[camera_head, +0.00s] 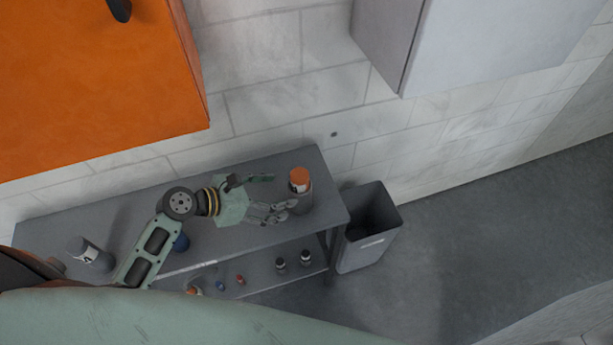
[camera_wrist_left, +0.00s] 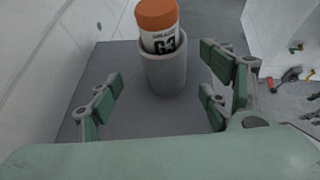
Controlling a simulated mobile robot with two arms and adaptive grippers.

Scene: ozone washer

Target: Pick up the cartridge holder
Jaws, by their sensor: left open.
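The cartridge holder is a grey cup (camera_head: 302,203) near the right end of the table. It also shows in the left wrist view (camera_wrist_left: 165,77). An orange-capped cartridge (camera_head: 299,180) with a white label stands in it; the cartridge (camera_wrist_left: 159,27) is marked G3 in the wrist view. My left gripper (camera_head: 273,195) is open and empty, just left of the holder in the head view. In the left wrist view the holder stands ahead, between the spread fingers (camera_wrist_left: 160,90) and apart from them. My right gripper is not in view.
A grey table (camera_head: 130,190) runs along the wall; another grey holder (camera_head: 88,254) stands at its left end. A blue object (camera_head: 181,243) is partly behind my arm. Small bottles stand on the lower shelf (camera_head: 262,276). A dark bin (camera_head: 372,240) stands right of the table.

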